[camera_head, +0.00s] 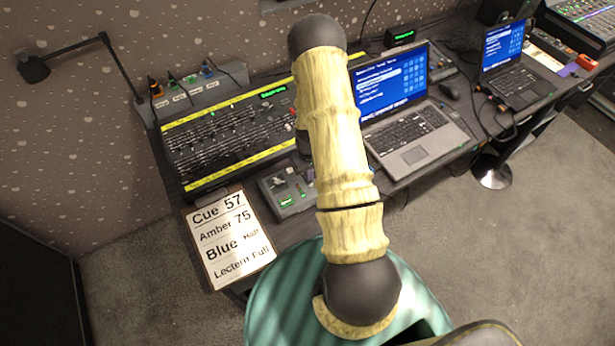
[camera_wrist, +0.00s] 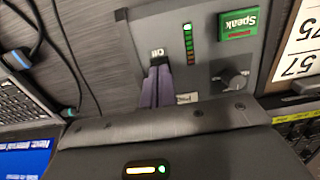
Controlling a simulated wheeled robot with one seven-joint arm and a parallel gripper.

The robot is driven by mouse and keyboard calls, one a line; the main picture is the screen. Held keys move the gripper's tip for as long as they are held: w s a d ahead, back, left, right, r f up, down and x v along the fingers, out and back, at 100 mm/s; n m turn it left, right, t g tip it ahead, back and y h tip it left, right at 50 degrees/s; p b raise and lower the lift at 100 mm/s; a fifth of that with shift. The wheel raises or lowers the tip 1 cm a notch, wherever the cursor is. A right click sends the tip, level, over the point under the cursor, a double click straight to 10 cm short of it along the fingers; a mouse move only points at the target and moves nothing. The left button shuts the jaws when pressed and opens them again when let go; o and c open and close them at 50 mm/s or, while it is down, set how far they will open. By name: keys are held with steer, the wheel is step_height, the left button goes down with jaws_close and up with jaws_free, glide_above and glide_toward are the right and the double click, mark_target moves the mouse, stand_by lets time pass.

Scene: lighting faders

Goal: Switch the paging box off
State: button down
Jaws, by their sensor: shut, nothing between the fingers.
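The paging box is a small grey box (camera_head: 288,190) between the cue card and the laptop in the head view, partly behind my arm. In the wrist view its grey top (camera_wrist: 215,50) appears upside down, with a green Speak button (camera_wrist: 238,24), a column of small lights (camera_wrist: 188,42) lit green at one end, and a dark knob (camera_wrist: 234,79). My gripper (camera_wrist: 157,68) is shut and empty, its fingertips over the box top beside a small white label (camera_wrist: 157,53), probably reading "Off". The switch itself is not visible, perhaps hidden by the fingers. Contact cannot be told.
A lighting fader desk (camera_head: 225,130) stands left of my arm, with a cue card (camera_head: 230,238) in front of it. An open laptop (camera_head: 405,115) stands to the right. Cables (camera_wrist: 60,60) lie on the dark table near the box.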

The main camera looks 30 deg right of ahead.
steer(key=shift+f+b, duration=0.3)
steer(key=shift+f, duration=0.1)
steer(key=shift+r, duration=0.15)
steer(key=shift+r+p, duration=2.3)
steer(key=shift+r, duration=1.05)
steer(key=s+a+r, duration=0.1)
steer(key=a+r, duration=0.2)
steer(key=r, duration=0.3)
steer(key=s+a+r+t, duration=0.1)
steer(key=a+r, duration=0.1)
steer(key=r, duration=0.3)
steer(key=s+a+r, duration=0.1)
steer(key=a+r, duration=0.2)
steer(key=r, duration=0.3)
steer(key=s+a+r+t, duration=0.1)
steer(key=s+a+r, duration=0.4)
steer(key=s+r, duration=0.4)
steer(key=shift+s+a+r+t, duration=0.25)
steer(key=shift+a+r+t, duration=0.05)
steer(key=shift+r, duration=0.45)
